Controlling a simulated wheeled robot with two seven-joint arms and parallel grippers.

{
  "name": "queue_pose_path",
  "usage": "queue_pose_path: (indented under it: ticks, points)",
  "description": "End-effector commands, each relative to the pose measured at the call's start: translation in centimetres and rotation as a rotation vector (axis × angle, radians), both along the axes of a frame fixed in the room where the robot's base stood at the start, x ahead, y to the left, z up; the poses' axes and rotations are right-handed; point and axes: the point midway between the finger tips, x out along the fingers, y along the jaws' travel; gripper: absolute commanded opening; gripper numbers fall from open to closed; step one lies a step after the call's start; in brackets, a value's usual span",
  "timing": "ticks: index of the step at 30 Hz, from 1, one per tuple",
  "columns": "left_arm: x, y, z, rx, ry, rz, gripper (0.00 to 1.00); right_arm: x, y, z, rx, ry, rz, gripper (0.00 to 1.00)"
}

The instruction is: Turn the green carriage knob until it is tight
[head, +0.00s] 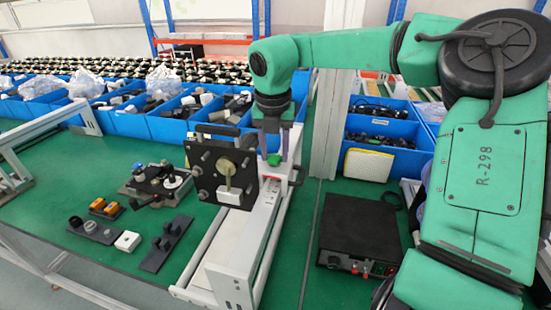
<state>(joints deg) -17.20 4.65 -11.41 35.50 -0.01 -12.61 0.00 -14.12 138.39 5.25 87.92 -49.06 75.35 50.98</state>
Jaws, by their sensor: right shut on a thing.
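The green carriage knob (273,160) is a small green piece on the white rail and carriage assembly (262,225), to the right of an upright black plate (222,170). My right gripper (275,153) points down from above with its fingers on either side of the knob, shut on it. The knob's lower part and stem are too small to make out, and I cannot tell how tight it is. My left gripper is not in view.
A dark metal fixture (158,185) and small black holders (166,243) with orange and white parts lie left on the green table (95,165). Blue bins (125,124) line the back. A black power box (358,233) stands right of the rail, near a metal post (328,130).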

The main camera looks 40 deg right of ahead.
Motion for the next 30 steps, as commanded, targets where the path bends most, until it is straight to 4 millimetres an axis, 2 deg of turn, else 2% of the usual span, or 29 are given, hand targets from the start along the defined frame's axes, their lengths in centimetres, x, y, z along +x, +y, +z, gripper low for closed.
queue_pose_path:
  ticks: [3, 7, 12, 15, 20, 21, 22, 30]
  points:
    - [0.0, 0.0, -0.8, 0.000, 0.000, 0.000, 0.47, 0.0, 0.0, -0.4, -0.002, 0.002, -0.096, 0.00]
    - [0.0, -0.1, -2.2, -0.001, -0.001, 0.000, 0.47, 0.2, 0.0, -0.6, -0.008, 0.001, -0.445, 0.00]
    - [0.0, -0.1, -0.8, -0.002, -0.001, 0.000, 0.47, 0.3, 0.1, 0.0, 0.001, 0.003, -0.818, 0.00]
    - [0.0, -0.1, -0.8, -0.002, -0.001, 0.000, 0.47, 0.3, 0.1, -0.2, 0.002, 0.003, -0.900, 0.00]
    - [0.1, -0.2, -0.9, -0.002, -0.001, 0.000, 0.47, 0.3, 0.1, -0.2, 0.002, 0.002, -0.900, 0.00]
    - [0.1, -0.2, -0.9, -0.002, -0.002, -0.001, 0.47, 0.3, 0.1, -0.2, 0.002, 0.002, -0.900, 0.56]
    - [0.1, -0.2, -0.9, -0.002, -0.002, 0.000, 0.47, 0.3, 0.1, -0.2, 0.003, 0.001, -0.900, 0.67]
    - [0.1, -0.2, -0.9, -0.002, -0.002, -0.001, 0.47, 0.3, 0.1, -0.2, 0.003, 0.000, -0.896, 0.67]
